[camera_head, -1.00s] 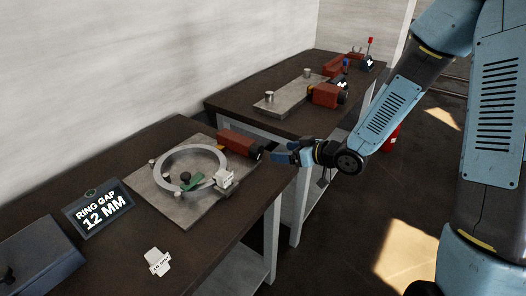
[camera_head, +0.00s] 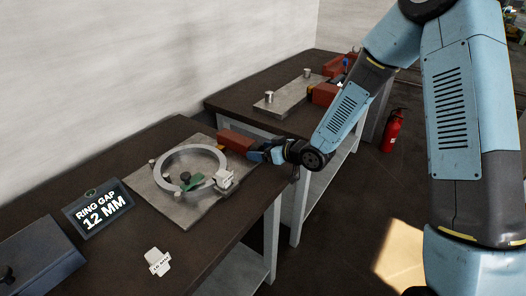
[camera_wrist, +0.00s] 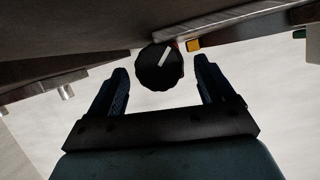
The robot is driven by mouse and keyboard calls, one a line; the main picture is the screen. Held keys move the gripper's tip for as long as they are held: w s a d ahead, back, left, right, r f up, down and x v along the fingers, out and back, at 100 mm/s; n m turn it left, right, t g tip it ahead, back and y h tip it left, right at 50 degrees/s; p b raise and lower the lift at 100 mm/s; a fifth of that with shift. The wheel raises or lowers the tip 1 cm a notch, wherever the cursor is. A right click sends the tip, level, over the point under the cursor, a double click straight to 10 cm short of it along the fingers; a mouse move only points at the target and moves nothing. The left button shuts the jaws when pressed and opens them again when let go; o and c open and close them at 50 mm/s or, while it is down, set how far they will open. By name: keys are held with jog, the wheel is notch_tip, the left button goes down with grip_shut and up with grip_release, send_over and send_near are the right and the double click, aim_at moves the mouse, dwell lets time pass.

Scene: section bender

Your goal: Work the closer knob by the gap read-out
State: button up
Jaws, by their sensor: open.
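The closer is a red-brown block (camera_head: 235,142) at the far right edge of the metal plate, beside the ring. Its black knob (camera_wrist: 160,67) with a white pointer line shows in the wrist view, between my two fingers. My gripper (camera_wrist: 161,82) is open, with a finger on each side of the knob and visible space at both sides. In the head view my gripper (camera_head: 262,150) hides the knob. The gap read-out (camera_head: 98,210) shows "RING GAP 12 MM". The grey ring (camera_head: 163,158) lies on the plate, with a white block (camera_head: 223,181) near its gap.
A loose white gauge tag (camera_head: 158,262) lies on the near bench in front of the plate (camera_head: 180,212). A dark box (camera_head: 38,262) stands at the left. A second bench with another plate (camera_head: 290,100) stands behind. A red extinguisher (camera_head: 392,130) stands on the floor.

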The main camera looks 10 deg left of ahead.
jog(key=shift+c, duration=0.5)
jog(key=c, duration=1)
jog(key=shift+o, duration=0.2)
jog(key=shift+w+d+m+g, duration=0.15)
jog(key=shift+m+g, duration=0.45)
jog(key=shift+m, duration=0.2)
jog(key=o, duration=1.1)
jog(key=shift+c, duration=0.2)
